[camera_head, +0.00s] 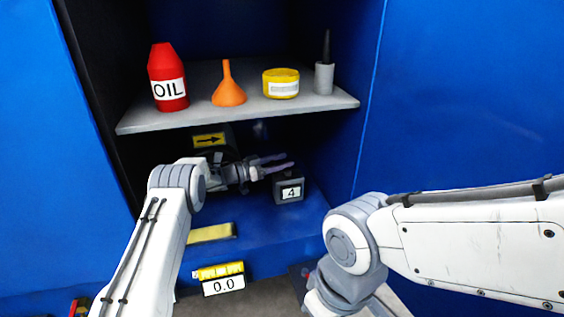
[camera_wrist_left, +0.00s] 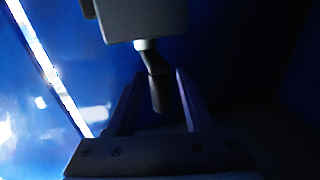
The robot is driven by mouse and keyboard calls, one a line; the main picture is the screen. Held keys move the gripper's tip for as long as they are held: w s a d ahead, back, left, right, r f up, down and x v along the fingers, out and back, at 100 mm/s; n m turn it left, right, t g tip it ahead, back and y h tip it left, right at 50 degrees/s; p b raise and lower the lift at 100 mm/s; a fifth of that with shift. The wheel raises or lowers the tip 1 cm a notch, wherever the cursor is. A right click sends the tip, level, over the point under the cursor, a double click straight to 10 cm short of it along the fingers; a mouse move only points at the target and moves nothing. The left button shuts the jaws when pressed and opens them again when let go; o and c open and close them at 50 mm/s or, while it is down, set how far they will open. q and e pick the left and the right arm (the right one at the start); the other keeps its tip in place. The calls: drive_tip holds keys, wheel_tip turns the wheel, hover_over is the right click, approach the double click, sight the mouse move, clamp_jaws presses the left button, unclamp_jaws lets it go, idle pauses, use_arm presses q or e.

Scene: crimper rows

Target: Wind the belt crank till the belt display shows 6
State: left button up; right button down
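My left gripper (camera_head: 277,163) reaches into the blue recess under the shelf, its two fingers apart. In the left wrist view, a dark crank handle (camera_wrist_left: 157,95) hangs from a grey box (camera_wrist_left: 145,18) and stands between the fingers of the left gripper (camera_wrist_left: 160,73). I see gaps beside it; contact is not clear in the dark. In the head view a grey block with a display reading 4 (camera_head: 291,193) sits just below and right of the gripper. A second display reads 0.0 (camera_head: 223,285) lower down. Neither display is named for the belt. My right gripper is out of view.
Above the left gripper a grey shelf (camera_head: 235,118) holds a red oil bottle (camera_head: 168,78), an orange funnel (camera_head: 228,88), a yellow tin (camera_head: 281,76) and a grey holder (camera_head: 324,78). A yellow arrow sign (camera_head: 209,140) is below it. Blue walls flank the recess.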

use_arm(q)
drive_tip(key=shift+a, duration=0.1)
drive_tip(key=p+v, duration=0.5)
drive_tip(key=v, duration=0.5)
drive_tip(key=shift+a, duration=0.2)
